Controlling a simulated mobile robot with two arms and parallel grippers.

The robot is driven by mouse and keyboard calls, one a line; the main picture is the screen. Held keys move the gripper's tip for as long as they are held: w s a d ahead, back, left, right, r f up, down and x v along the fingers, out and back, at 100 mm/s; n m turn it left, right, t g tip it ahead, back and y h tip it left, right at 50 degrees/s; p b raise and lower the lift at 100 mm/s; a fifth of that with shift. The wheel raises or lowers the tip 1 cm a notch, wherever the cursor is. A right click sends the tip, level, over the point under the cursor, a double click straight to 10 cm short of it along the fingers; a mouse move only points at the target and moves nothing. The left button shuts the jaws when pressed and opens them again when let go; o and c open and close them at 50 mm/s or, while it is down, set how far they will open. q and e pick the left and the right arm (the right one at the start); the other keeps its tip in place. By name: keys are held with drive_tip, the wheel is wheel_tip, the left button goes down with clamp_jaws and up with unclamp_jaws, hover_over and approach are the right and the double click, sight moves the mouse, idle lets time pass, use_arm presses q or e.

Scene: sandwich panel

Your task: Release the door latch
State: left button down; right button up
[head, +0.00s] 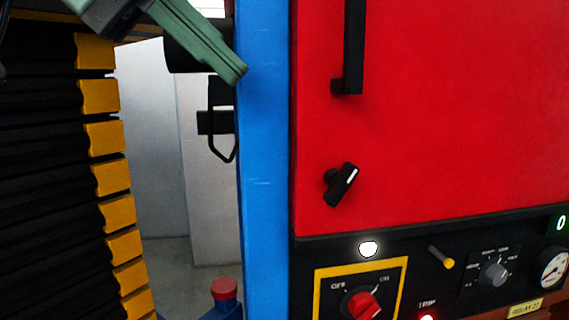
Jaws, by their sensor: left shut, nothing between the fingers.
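The red door (450,110) fills the right side of the head view, flat and against its frame as far as I can see. A black turn latch (342,184) with a white line sits low on the door's left side, tilted with its upper end to the right. A black vertical handle (353,45) is above it. My left gripper (238,74), with green fingers, comes in from the upper left, shut and empty. It appears in front of the blue post, up and left of the latch and apart from it. My right gripper is not in view.
A blue post (264,190) borders the door on the left. Below the door, a black panel carries a red rotary switch (363,304), a white lamp (369,248), a yellow-tipped lever (441,257), a grey selector (493,272) and a gauge (553,268). The door surface around the latch is clear.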

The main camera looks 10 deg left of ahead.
use_arm(q)
approach(337, 184)
drive_tip(key=shift+d+r, duration=0.15)
drive_tip(key=shift+d, duration=0.25)
drive_tip(key=shift+d+r+p+x, duration=0.15)
drive_tip(key=shift+p+x, duration=0.25)
drive_tip(key=shift+x, duration=1.1)
drive_tip(key=shift+d+r+p+x, duration=0.15)
drive_tip(key=shift+p+x, duration=0.2)
drive_tip(key=shift+x, duration=1.1)
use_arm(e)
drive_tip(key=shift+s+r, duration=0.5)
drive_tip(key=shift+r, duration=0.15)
use_arm(q)
drive_tip(key=shift+w, duration=0.15)
drive_tip(key=shift+w+d+r, duration=0.15)
drive_tip(key=shift+d, duration=0.25)
drive_tip(key=shift+w+d+r, duration=0.15)
drive_tip(key=shift+d, duration=0.3)
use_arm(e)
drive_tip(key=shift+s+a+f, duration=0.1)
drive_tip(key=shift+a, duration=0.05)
use_arm(q)
drive_tip(key=shift+a+f, duration=0.1)
drive_tip(key=shift+a, duration=0.05)
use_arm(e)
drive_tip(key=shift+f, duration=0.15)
